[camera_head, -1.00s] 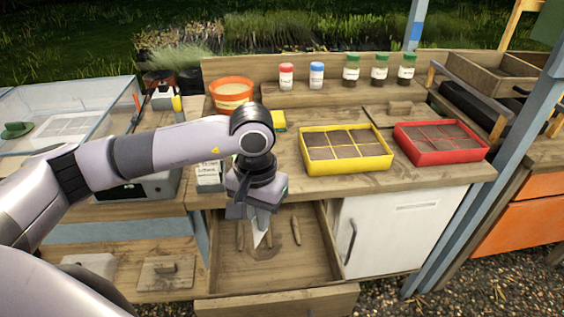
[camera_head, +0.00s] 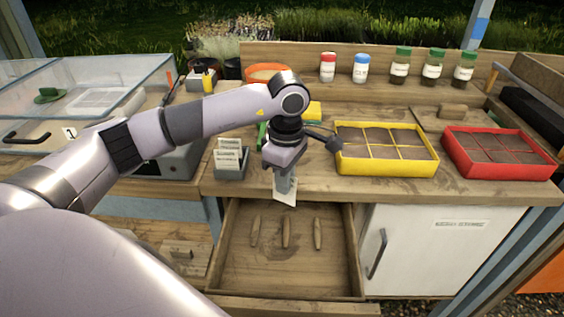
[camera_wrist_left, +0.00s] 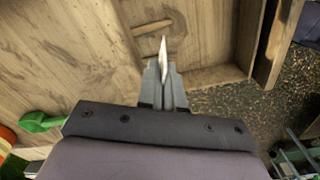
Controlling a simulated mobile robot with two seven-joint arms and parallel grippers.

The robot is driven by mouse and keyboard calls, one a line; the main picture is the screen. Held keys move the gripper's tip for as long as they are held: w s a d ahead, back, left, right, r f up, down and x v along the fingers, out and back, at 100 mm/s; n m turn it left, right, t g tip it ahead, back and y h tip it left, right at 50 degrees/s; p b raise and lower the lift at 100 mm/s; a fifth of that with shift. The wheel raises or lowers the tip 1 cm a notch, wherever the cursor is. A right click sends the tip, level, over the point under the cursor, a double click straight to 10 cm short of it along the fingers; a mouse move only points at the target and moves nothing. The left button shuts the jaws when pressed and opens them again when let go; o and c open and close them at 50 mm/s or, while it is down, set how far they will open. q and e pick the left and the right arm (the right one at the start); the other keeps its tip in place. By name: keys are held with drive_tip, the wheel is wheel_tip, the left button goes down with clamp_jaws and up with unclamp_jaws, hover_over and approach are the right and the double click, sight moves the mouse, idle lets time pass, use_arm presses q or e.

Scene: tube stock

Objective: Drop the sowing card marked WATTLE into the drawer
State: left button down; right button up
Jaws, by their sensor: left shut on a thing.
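My left gripper (camera_head: 284,178) is shut on a white card (camera_head: 285,193), which hangs from the fingertips in front of the bench's front edge. Its marking cannot be read. The drawer (camera_head: 280,275) stands open below, with a few slim wooden pieces (camera_head: 286,232) inside. In the picture, the card's lower end just overlaps the drawer's back edge. In the left wrist view the card (camera_wrist_left: 163,52) shows nearly edge-on between the fingers (camera_wrist_left: 164,85), with the drawer's wooden floor (camera_wrist_left: 205,45) behind it. My right gripper is not in view.
A grey holder (camera_head: 232,172) with white cards stands left of my gripper on the bench. Yellow (camera_head: 385,168) and red (camera_head: 500,172) seed trays stand to the right. A white cupboard door (camera_head: 425,250) is right of the drawer. Several capped jars stand at the back.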

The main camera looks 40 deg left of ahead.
use_arm(q)
wheel_tip(320, 180, up, 4)
drive_tip(key=w+a+n, duration=0.1)
drive_tip(key=a+n, duration=0.1)
drive_tip(key=n, duration=0.3)
wheel_tip(320, 180, down, 6)
drive_tip(key=b, duration=0.4)
drive_tip(key=shift+d+b, duration=0.25)
drive_tip(key=shift+b, duration=0.15)
